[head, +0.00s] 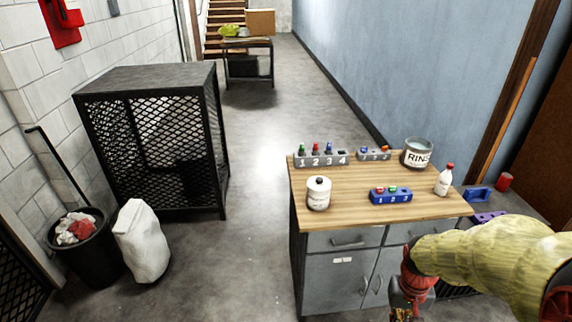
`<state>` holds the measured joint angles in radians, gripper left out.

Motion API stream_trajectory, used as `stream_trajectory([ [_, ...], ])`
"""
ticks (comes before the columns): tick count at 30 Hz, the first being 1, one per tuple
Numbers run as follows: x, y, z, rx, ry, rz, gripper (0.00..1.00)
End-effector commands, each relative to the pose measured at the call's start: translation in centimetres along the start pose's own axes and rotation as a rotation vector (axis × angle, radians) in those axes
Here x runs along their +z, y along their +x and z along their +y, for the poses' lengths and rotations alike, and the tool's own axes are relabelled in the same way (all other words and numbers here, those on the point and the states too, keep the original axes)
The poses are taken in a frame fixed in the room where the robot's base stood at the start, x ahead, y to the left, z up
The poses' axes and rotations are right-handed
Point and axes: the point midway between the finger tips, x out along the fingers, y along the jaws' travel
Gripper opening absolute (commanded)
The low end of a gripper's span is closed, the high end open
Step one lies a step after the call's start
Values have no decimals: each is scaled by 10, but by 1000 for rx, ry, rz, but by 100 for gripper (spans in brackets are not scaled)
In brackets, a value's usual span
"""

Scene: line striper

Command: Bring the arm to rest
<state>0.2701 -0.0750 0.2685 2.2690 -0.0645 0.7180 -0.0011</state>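My arm comes in from the lower right in a yellow fabric sleeve and ends in a red wrist. My gripper (408,302) hangs low at the bottom edge, in front of the cabinet doors and below the bench top. Its fingertips are small and partly cut off, so I cannot tell whether it is open or shut. No held object is visible. The wooden bench top (345,213) lies beyond and above the gripper.
The bench bears a grey numbered rack (320,160), a smaller grey rack (374,154), a blue rack (391,196), a RINSE tub (418,154), a white canister (318,194) and a bottle (444,180). A mesh cage (150,140) stands left.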

Motion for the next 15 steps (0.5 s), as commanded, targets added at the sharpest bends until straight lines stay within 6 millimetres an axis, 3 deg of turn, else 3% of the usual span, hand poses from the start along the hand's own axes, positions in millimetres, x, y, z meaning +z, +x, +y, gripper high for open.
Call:
stream_trajectory([
  [3, 27, -45, -16, -10, -20, 36, 0],
  [9, 65, -105, -40, -33, -65, 145, 0],
  [15, 83, -162, -58, -58, -125, 349, 0],
])
